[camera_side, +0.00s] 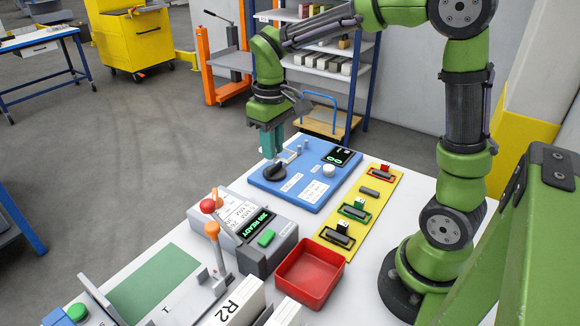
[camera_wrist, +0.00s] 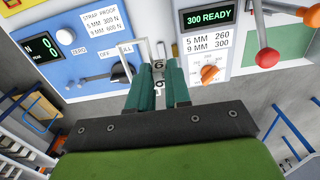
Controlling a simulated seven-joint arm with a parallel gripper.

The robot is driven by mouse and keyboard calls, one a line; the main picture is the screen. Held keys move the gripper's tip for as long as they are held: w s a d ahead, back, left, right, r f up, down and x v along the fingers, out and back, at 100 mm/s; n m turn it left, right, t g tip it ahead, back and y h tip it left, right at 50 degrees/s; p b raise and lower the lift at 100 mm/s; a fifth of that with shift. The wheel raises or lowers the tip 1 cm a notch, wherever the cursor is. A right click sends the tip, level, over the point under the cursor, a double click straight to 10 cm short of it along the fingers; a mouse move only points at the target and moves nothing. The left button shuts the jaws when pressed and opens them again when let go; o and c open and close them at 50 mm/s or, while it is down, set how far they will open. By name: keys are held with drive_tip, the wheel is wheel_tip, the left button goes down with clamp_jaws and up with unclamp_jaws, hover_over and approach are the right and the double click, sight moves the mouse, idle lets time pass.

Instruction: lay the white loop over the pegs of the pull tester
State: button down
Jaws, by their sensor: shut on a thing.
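My gripper (camera_side: 272,143) is over the far left part of the blue pull tester (camera_side: 318,207), fingers pointing down. In the wrist view its two teal fingers (camera_wrist: 158,92) are close together, shut on the white loop (camera_wrist: 145,53), a thin pale band reaching out past the fingertips. In the side view the loop is small and partly hidden by the fingers. Small grey pegs (camera_side: 299,149) stand on the tester near the fingers. I cannot tell whether the loop touches them. The tester has a black lever (camera_side: 274,172), a white knob (camera_side: 328,170) and a display (camera_side: 339,156).
A grey sealing machine (camera_side: 262,262) with a red-balled lever (camera_side: 208,206) stands in front of the tester. A yellow strip (camera_side: 378,211) with several small parts lies to the right. A red tray (camera_side: 309,270) is at the front. Bare white table (camera_side: 412,190) shows beside the strip.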

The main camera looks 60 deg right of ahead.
drive_tip(key=s+d+f+m, duration=0.1)
drive_tip(key=d+f+m, duration=0.2)
drive_tip(key=d+m, duration=0.6)
drive_tip(key=s+d+f+m, duration=0.2)
drive_tip(key=d+f+m, duration=0.2)
drive_tip(key=d+m, duration=0.55)
drive_tip(key=shift+n, duration=0.35)
drive_tip(key=shift+w+d+f, duration=0.8)
drive_tip(key=shift+w+d, duration=0.5)
drive_tip(key=shift+w, duration=1.1)
drive_tip(key=shift+w+d+f, duration=0.75)
drive_tip(key=shift+w+d, duration=0.5)
drive_tip(key=shift+w, duration=1.1)
drive_tip(key=shift+w+d+f, duration=0.8)
drive_tip(key=shift+w+d, duration=0.5)
drive_tip(key=shift+w, duration=1.1)
drive_tip(key=shift+f, duration=0.6)
drive_tip(key=c, duration=1.1)
unclamp_jaws()
